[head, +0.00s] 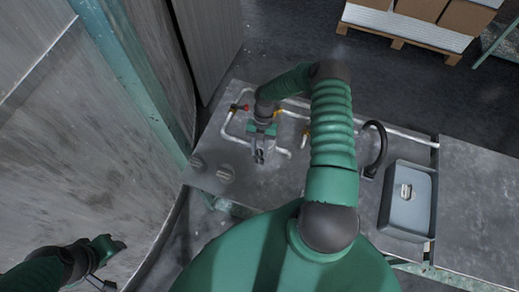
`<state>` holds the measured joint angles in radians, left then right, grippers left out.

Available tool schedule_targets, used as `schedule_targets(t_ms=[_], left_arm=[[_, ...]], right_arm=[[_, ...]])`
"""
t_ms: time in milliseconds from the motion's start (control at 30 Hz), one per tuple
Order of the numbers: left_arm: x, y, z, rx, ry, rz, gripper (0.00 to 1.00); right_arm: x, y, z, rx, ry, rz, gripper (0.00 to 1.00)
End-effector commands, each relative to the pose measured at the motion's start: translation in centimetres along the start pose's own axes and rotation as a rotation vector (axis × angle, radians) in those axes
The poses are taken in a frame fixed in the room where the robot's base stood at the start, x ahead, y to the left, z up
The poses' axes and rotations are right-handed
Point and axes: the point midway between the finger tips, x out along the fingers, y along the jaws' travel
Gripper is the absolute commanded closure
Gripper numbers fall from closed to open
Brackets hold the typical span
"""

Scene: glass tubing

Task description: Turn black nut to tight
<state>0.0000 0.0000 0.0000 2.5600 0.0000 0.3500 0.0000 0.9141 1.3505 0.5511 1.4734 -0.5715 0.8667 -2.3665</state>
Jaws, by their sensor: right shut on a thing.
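My right gripper (260,156) is over the left part of the grey workbench (455,205), pointing down at the white glass tubing (232,137). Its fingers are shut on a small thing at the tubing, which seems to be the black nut. The fingers hide it, so its shape and how tight it sits cannot be seen. The tubing runs around the gripper and on along the back of the bench. My left arm is at the bottom left, away from the bench; its gripper (103,283) is small and dark, and its opening cannot be made out.
A red-handled valve (243,107) sits on the tubing just behind my right gripper. Round grey knobs (226,174) are at the bench's left. A black curved faucet (379,147) and a grey basin (388,212) stand right of my arm. The bench's right end is clear.

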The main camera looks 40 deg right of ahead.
Motion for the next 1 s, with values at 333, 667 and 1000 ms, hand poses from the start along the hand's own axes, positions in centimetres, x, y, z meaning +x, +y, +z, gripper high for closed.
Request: schedule_targets(t_ms=[333, 667, 1000], left_arm=[[0.32, 0.0, 0.08, 0.0, 0.0, 0.0, 0.54], [0.26, 0.0, 0.06, 0.0, 0.0, 0.0, 0.54], [0.27, 0.0, 0.06, 0.0, 0.0, 0.0, 0.54]], right_arm=[[-0.05, -0.25, 0.07, 0.258, -0.002, 0.108, 1.0], [-0.08, -0.2, 0.1, 0.368, -0.003, 0.154, 1.0], [-0.08, -0.16, 0.12, 0.366, -0.004, 0.154, 0.48]])
